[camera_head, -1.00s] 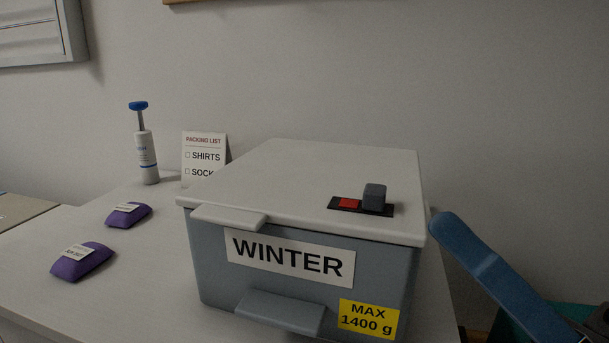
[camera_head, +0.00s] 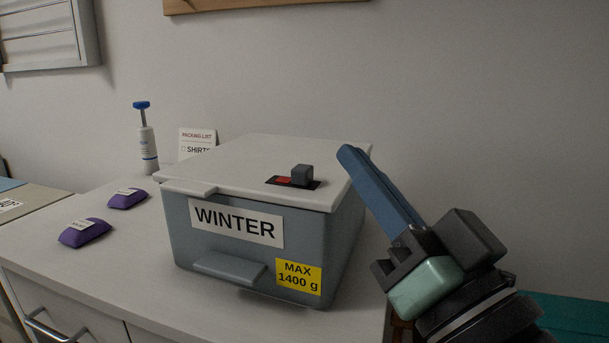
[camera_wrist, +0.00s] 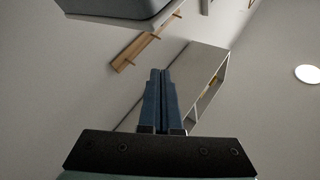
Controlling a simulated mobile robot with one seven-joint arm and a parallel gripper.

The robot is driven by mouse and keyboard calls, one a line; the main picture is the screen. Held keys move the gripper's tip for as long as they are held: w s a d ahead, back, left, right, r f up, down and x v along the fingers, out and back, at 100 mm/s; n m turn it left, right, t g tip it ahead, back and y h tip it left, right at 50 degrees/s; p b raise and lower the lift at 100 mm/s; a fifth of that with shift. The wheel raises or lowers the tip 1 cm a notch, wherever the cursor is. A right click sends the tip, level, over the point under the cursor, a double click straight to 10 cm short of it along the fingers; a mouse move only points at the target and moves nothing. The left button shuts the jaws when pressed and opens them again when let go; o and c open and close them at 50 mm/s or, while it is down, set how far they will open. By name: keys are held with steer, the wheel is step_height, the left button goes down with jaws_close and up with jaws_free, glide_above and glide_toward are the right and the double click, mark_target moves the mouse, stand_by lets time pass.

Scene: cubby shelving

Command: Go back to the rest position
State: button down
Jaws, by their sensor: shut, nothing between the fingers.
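My gripper (camera_head: 346,152) is in the right half of the head view, its blue fingers pointing up and left beside the right side of the grey WINTER box (camera_head: 180,235). In the wrist view my gripper (camera_wrist: 160,72) shows its two blue fingers together, with nothing between them. The box stands on the white cabinet top with its pale lid (camera_head: 240,160) closed. A red and black latch with a grey knob (camera_head: 302,175) sits on the lid. Whether the fingers touch the box cannot be told for sure.
Two purple packets (camera_head: 84,233) lie on the white cabinet top (camera_head: 120,270) to the left. A pump bottle (camera_head: 148,150) and a packing list card (camera_head: 195,142) stand behind. A teal object (camera_head: 565,315) is at lower right. A drawer handle (camera_head: 50,328) shows at lower left.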

steer(key=s+a+r+t+h+p, duration=0.1)
steer(key=s+a+r+t+h, duration=0.3)
steer(key=r, duration=0.3)
steer(key=s+a+r+t+h+p, duration=0.1)
steer(key=s+r+t+h, duration=0.2)
steer(key=r+h, duration=0.35)
step_height(320, 180, up, 34)
steer(key=p, duration=3.4)
steer(key=shift+w+r+y, duration=0.15)
steer(key=shift+r+y, duration=0.1)
steer(key=shift+y, duration=0.2)
